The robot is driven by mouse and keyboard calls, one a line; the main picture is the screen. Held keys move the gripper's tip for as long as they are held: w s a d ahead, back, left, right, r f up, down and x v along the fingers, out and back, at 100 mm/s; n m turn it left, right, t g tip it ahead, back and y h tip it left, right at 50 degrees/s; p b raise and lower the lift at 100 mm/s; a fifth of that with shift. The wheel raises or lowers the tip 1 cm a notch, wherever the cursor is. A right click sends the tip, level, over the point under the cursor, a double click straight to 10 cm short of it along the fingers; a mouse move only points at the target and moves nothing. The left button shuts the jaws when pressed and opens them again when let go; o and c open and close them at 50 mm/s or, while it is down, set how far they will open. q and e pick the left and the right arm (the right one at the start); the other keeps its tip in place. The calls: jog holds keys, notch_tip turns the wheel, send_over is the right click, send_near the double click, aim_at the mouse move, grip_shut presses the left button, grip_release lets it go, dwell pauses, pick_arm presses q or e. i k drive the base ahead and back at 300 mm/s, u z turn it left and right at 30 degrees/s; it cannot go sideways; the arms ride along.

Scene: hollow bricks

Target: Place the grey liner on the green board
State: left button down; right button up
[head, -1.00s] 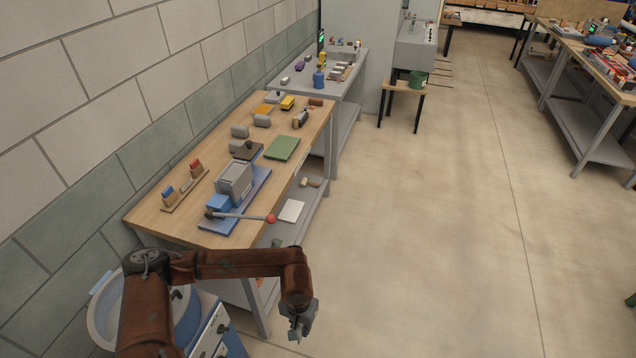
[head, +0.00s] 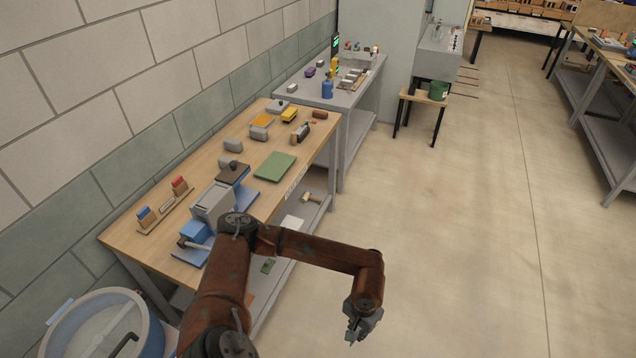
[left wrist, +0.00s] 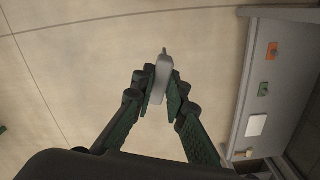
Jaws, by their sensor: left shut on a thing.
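The green board (head: 275,166) is a flat rectangle lying on the wooden workbench, near its front edge, with its top bare. My left gripper (head: 358,328) hangs over the floor, in front of the bench and well apart from the board. In the left wrist view its two fingers (left wrist: 162,92) are closed on a small pale grey piece with a narrow tip, which I take for the grey liner (left wrist: 162,72). In the head view the held piece is too small to make out clearly. My right gripper is in neither view.
A lower shelf (left wrist: 249,88) holds small items. A blue-rimmed tub (head: 152,320) stands lower left.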

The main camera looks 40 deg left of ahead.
aim_at(276, 164)
jog(key=u, duration=0.05)
jog(key=i, duration=1.55)
jog(key=u, duration=1.2)
jog(key=i, duration=0.85)
jog(key=u, duration=0.95)
